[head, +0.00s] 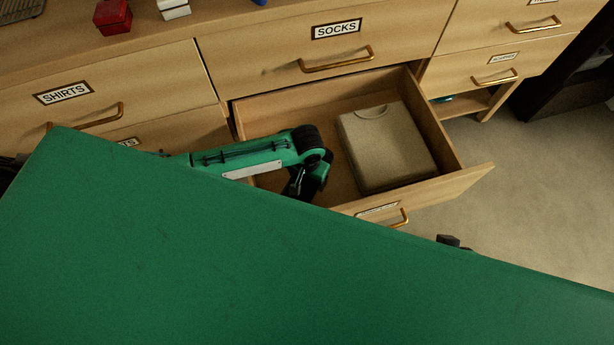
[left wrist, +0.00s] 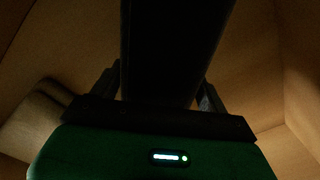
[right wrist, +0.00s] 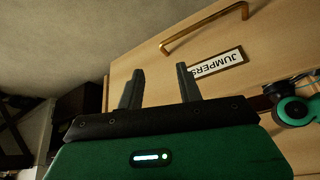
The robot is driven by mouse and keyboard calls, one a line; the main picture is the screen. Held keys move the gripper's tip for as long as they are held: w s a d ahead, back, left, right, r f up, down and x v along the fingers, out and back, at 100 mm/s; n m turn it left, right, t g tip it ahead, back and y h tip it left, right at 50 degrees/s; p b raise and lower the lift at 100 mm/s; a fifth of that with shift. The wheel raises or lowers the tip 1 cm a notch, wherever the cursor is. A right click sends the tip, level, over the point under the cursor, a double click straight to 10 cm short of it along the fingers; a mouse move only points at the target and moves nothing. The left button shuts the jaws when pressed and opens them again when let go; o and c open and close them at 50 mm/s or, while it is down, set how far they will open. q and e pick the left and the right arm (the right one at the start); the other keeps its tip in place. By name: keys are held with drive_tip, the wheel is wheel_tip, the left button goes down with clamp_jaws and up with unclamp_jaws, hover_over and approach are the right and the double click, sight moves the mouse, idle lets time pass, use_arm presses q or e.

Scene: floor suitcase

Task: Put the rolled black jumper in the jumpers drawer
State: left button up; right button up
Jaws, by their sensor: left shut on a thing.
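The jumpers drawer (head: 440,150) is open below the socks drawer in the head view. Its front, with a JUMPERS label (right wrist: 217,63), shows in the right wrist view. My left gripper (head: 300,187) is down inside the drawer, left of a beige box. In the left wrist view it is shut on the rolled black jumper (left wrist: 175,45), a dark shape between the fingers with wooden drawer walls around. I cannot tell whether the jumper touches the drawer floor. My right gripper (right wrist: 158,88) is open and empty in front of the drawer front, below its brass handle.
The beige lidded box (head: 385,145) fills much of the drawer's right side. The socks drawer (head: 330,50) above and the shirts drawer (head: 100,95) at left are shut. A red box (head: 112,16) stands on the dresser top. Carpet (head: 550,170) is clear at right.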

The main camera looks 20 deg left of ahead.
use_arm(q)
drive_tip(key=o, duration=1.2)
drive_tip(key=shift+f, duration=0.1)
drive_tip(key=shift+o, duration=0.2)
wheel_tip(320, 180, up, 4)
drive_tip(key=shift+f+p, duration=0.1)
drive_tip(key=shift+p, duration=0.45)
wheel_tip(320, 180, up, 8)
drive_tip(key=shift+f+p, duration=0.15)
drive_tip(key=shift+p, duration=0.7)
drive_tip(key=shift+r, duration=0.35)
use_arm(e)
drive_tip(key=f, duration=0.1)
drive_tip(key=d+f+g, duration=0.1)
drive_tip(key=f, duration=0.1)
drive_tip(key=shift+s+d+f+g+h, duration=0.15)
drive_tip(key=shift+s+d+g+h, duration=0.15)
drive_tip(key=shift+g+h, duration=0.1)
